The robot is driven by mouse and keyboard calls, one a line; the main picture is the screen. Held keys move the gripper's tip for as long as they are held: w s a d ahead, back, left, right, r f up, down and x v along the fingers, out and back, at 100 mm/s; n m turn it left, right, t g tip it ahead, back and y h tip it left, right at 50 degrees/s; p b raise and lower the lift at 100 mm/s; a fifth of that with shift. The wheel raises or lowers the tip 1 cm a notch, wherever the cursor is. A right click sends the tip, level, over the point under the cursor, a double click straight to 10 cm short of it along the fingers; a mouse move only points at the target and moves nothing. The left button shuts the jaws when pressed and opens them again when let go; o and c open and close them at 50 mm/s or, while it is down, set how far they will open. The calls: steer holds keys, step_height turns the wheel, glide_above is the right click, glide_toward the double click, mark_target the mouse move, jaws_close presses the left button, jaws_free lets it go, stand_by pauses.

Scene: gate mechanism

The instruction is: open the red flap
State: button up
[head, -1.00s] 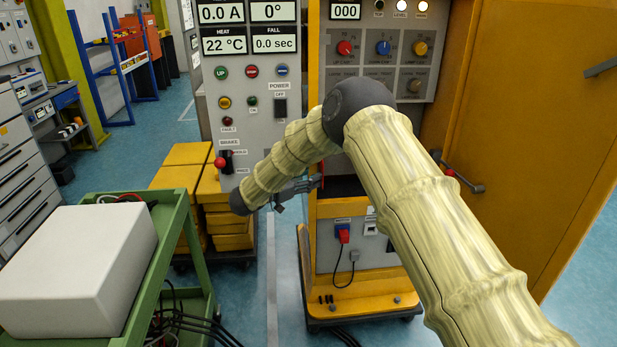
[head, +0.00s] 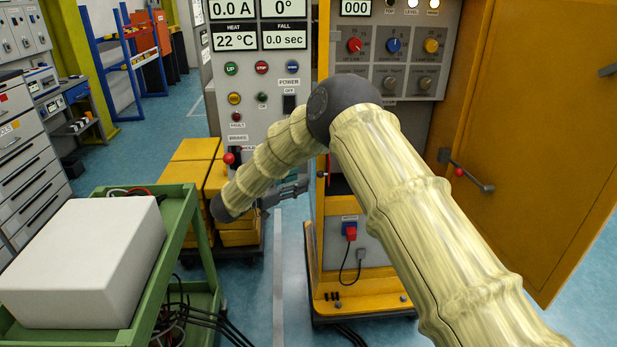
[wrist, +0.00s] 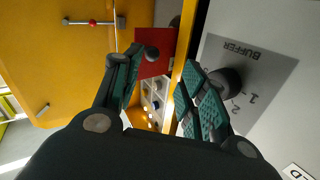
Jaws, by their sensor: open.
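The red flap (wrist: 154,66) shows in the wrist view beside the yellow cabinet's edge, with a dark round knob at its left. In the head view my gripper (head: 286,191) is left of the cabinet, partly behind my arm.
The yellow cabinet (head: 360,292) has its large yellow door (head: 545,130) swung open at the right. A grey control panel (head: 262,125) stands at the left, with yellow blocks (head: 192,170) below it. A green trolley (head: 170,235) carries a white box (head: 85,262) at the front left.

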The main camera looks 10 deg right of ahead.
steer(key=v, duration=0.4)
steer(key=shift+s+a, duration=0.15)
steer(key=shift+a, duration=0.05)
